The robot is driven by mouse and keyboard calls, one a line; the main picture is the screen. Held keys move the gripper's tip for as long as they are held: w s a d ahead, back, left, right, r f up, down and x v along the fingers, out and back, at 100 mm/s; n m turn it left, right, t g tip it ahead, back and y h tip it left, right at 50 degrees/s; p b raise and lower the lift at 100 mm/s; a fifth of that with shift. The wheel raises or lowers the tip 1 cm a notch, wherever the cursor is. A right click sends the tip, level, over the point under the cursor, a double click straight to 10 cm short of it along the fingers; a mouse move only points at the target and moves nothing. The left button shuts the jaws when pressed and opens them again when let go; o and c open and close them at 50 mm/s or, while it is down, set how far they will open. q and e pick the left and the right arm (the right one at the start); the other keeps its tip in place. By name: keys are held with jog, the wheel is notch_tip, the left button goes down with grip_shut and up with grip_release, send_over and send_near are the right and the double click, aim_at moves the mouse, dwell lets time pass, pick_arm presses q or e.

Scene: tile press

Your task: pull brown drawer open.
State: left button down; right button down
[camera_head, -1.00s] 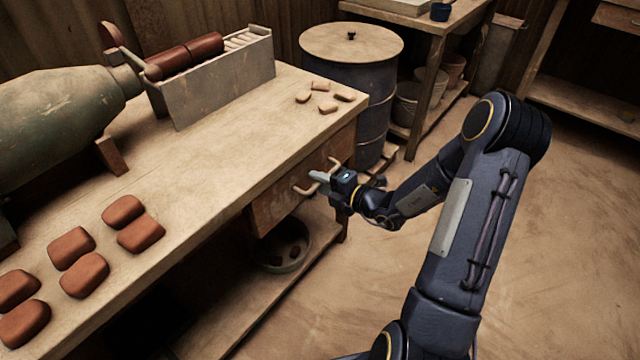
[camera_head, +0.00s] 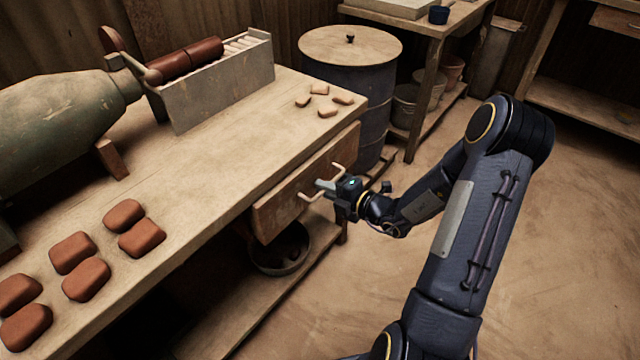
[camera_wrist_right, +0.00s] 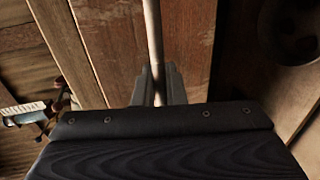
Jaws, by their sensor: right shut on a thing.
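The brown drawer (camera_head: 290,195) is set under the right end of the wooden workbench, and its front stands a little out from the bench. A pale bar handle (camera_head: 310,195) runs along its front. My right gripper (camera_head: 322,186) is shut on the handle, near its middle. In the right wrist view the handle (camera_wrist_right: 153,35) runs down between the two fingers (camera_wrist_right: 158,85), with the drawer front (camera_wrist_right: 115,45) behind it. My left gripper is not in view.
The workbench top (camera_head: 215,150) holds several red-brown clay blocks (camera_head: 86,279), small clay pieces (camera_head: 327,110) and a grey-green machine (camera_head: 60,120). A bowl (camera_head: 280,255) sits on the lower shelf. A lidded barrel (camera_head: 350,75) stands beyond. The floor at right is clear.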

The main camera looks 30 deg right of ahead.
jog(key=f+p+v, duration=0.2)
jog(key=p+v, duration=0.1)
jog(key=v, duration=0.9)
jog(key=s+f+p+v, duration=0.1)
jog(key=f+p+v, duration=0.2)
jog(key=v, duration=0.9)
jog(key=shift+s+d+p, duration=0.2)
jog(key=shift+d+p, duration=0.15)
jog(key=shift+p, duration=0.3)
jog(key=c, duration=1.6)
grip_release()
jog(key=shift+c, duration=0.2)
jog(key=v, duration=0.7)
jog(key=shift+s+d+p, duration=0.25)
jog(key=shift+s+p, duration=0.05)
jog(key=shift+p, duration=0.15)
